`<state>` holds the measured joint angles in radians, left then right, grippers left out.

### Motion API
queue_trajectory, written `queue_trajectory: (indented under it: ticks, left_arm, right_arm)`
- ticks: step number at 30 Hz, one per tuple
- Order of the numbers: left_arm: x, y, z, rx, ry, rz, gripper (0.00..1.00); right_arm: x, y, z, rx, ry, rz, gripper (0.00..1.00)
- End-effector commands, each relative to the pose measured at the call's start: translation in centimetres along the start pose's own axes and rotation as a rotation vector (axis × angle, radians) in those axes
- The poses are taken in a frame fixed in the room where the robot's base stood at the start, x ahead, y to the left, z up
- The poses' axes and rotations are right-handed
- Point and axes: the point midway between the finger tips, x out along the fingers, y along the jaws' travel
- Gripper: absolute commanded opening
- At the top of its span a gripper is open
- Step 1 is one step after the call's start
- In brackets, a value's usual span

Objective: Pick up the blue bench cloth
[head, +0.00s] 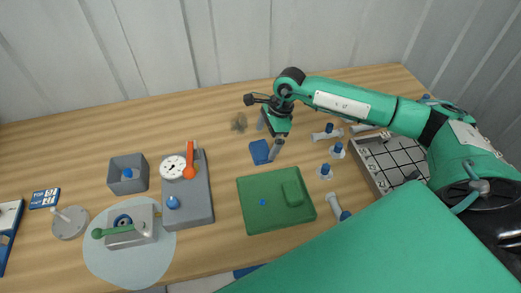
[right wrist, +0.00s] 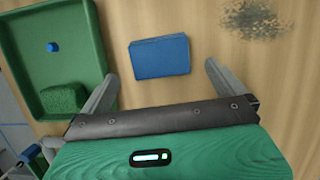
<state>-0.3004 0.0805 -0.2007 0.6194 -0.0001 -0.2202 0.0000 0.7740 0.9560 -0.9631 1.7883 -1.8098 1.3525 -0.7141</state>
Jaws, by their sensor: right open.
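The blue bench cloth (head: 259,152) lies flat on the wooden table, behind the green tray. It looks like a small folded rectangle and also shows in the right wrist view (right wrist: 160,57). My right gripper (head: 268,138) is open and empty above the table at the cloth. In the right wrist view its two fingers (right wrist: 160,82) stand wide apart, with the cloth in view between and beyond them. I see no contact with the cloth. My left gripper is not in view.
The green tray (head: 246,214) with a small blue item is close in front of the cloth. A dark smudge (right wrist: 254,18) marks the table nearby. A grey gauge block (head: 200,213) is left.

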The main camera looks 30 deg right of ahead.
Motion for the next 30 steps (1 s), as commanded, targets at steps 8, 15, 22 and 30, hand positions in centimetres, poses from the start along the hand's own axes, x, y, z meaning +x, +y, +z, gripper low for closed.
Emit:
queue_trajectory:
  ticks: [8, 15, 22, 30]
  left_arm:
    - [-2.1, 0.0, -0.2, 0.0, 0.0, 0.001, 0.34]
    - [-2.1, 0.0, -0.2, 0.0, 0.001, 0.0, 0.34]
    - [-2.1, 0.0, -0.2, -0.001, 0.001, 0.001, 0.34]
    - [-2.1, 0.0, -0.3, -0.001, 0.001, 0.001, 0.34]
  right_arm:
    - [3.6, 0.1, 0.5, -0.001, -0.002, 0.002, 1.0]
    - [4.4, 0.0, 0.3, -0.001, -0.001, 0.0, 1.0]
    - [4.3, 0.0, 0.4, -0.001, -0.001, 0.0, 0.69]
    - [4.3, 0.0, 0.4, -0.001, -0.001, 0.0, 0.54]
